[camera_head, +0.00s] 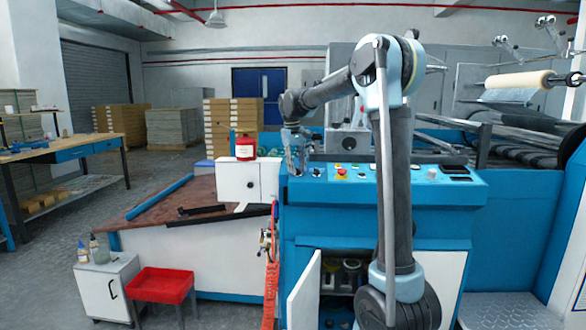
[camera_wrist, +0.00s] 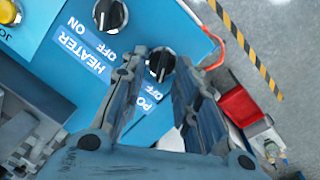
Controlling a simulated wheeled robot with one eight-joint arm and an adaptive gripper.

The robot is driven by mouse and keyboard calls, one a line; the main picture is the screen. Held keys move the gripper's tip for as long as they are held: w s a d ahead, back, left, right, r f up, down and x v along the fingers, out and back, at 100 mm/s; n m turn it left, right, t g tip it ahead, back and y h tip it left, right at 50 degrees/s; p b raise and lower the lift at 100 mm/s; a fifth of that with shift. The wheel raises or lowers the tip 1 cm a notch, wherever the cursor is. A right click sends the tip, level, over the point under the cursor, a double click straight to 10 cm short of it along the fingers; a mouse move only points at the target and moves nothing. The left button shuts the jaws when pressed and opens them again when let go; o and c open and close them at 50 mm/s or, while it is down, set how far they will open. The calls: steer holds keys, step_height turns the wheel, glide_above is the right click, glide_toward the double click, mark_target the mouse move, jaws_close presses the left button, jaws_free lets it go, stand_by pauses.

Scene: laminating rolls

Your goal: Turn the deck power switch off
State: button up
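The power switch (camera_wrist: 161,63) is a black rotary knob on the blue deck in the wrist view. Its label beside it is partly covered by my fingers, showing "PO" and "OFF". A white line marks the knob; I cannot tell surely which position it is in. My gripper (camera_wrist: 158,72) is open, one finger to each side of the knob, with the knob showing between the fingertips. I cannot tell whether either finger touches it. In the head view my gripper (camera_head: 296,168) points down at the left end of the blue control panel (camera_head: 440,199).
The heater knob (camera_wrist: 110,14) with its ON/OFF label sits close by. The panel also carries a red button (camera_head: 341,171) on yellow. A white box (camera_head: 238,183) with a red container (camera_head: 245,148) stands left of the gripper. A red stool (camera_head: 161,285) is below.

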step_height(320, 180, up, 12)
steer(key=a, duration=0.1)
steer(key=shift+s, duration=0.3)
stand_by(0.3)
steer(key=shift+f, duration=0.1)
steer(key=s+d+f+m, duration=0.1)
steer(key=s+d+f, duration=0.4)
steer(key=s+d, duration=0.4)
steer(key=s+d+f+m, duration=0.2)
steer(key=s+d+f, duration=0.3)
steer(key=s+d, duration=0.45)
steer(key=s+d+f+m, duration=0.1)
steer(key=s+d+f, duration=0.1)
steer(key=s+f, duration=0.9)
steer(key=s+d+f+m+t+y, duration=0.1)
steer(key=s+d+f, duration=0.2)
steer(key=s+f, duration=0.8)
steer(key=shift+s+d+f+t, duration=0.3)
steer(key=shift+s+d+f, duration=0.05)
steer(key=shift+f, duration=0.4)
